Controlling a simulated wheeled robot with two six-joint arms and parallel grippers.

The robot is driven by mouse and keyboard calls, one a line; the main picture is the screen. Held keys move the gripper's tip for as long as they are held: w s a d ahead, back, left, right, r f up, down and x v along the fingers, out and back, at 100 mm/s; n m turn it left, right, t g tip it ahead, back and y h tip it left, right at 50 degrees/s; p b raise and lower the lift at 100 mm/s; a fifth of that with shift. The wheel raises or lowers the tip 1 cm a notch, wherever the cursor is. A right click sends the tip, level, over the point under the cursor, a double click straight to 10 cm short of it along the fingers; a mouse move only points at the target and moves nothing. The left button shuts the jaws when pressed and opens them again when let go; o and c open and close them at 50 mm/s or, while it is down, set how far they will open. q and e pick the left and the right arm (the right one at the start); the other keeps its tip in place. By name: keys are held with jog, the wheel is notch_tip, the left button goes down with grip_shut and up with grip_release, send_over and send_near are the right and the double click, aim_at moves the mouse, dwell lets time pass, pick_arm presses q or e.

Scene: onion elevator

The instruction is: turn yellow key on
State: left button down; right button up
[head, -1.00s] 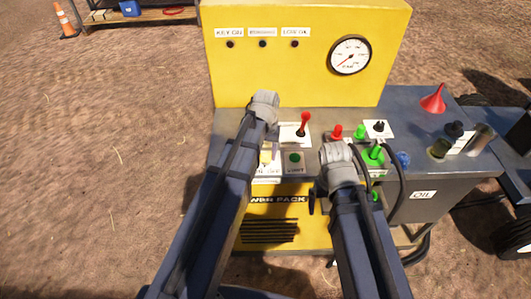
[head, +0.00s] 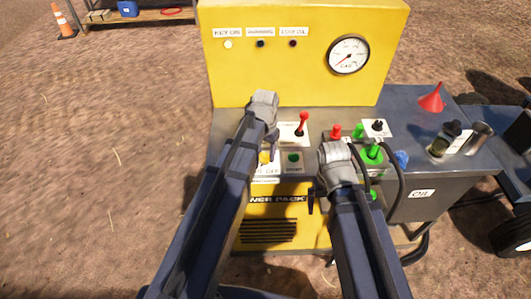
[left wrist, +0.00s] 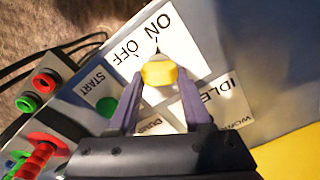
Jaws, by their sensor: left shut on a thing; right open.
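The yellow key (left wrist: 158,74) sits on a white label with ON and OFF marks. Its dark pointer tip is near the ON lettering. In the head view the key (head: 264,157) shows small beside my left arm. My left gripper (head: 270,149) is shut on the key, one finger on each side in the left wrist view. The KEY ON lamp (head: 228,45) on the yellow panel is lit pale yellow. My right gripper (head: 312,201) is open, low in front of the machine and mostly hidden by its own arm.
A green START button (left wrist: 107,106) is next to the key label. A red-handled lever (head: 302,123) stands behind it. Red and green fittings with black hoses crowd the right side. A red funnel (head: 432,98) and bottle (head: 445,140) stand further right.

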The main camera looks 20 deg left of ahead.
pick_arm(q)
jog(key=shift+c, duration=1.6)
grip_release()
jog(key=shift+r, duration=0.1)
notch_tip(320, 180, up, 8)
jog(key=p, duration=0.8)
jog(key=shift+f, duration=0.2)
jog(key=shift+f, duration=0.15)
notch_tip(320, 180, down, 8)
jog(key=b, duration=0.8)
jog(key=shift+r, duration=0.2)
